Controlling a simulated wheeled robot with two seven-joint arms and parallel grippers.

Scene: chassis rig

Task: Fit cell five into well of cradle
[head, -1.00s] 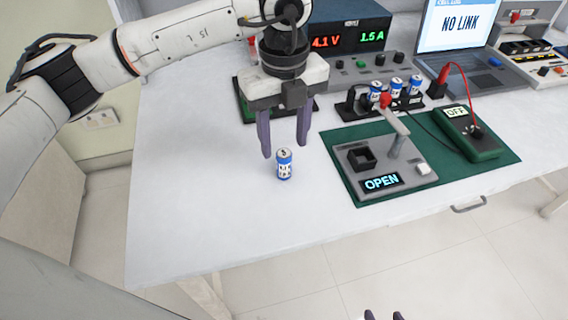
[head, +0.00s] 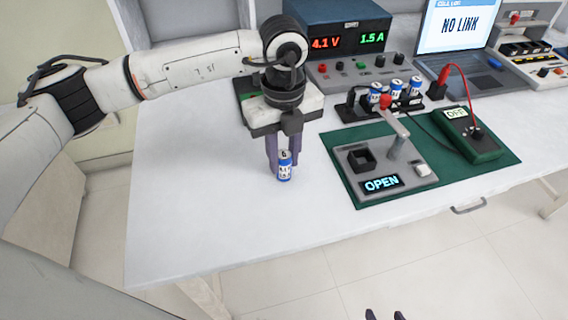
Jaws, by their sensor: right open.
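A small blue and white cell (head: 285,168) stands upright on the white table; I cannot read its number clearly. My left gripper (head: 284,170) points down over it, its purple fingers close against the cell's two sides, shut on it. The cradle (head: 415,186) is a grey block on a green mat, with a dark square well (head: 361,160), a red-knobbed lever (head: 396,140) and a display reading OPEN. The well looks empty. Only the fingertips of my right gripper (head: 384,315) show at the bottom edge, apart and empty.
Several similar cells (head: 396,88) stand in a black rack behind the cradle. A green meter (head: 468,137) with a red lead is at the right of the mat. A power supply (head: 349,50) and a laptop (head: 458,40) stand behind. The table's front left is clear.

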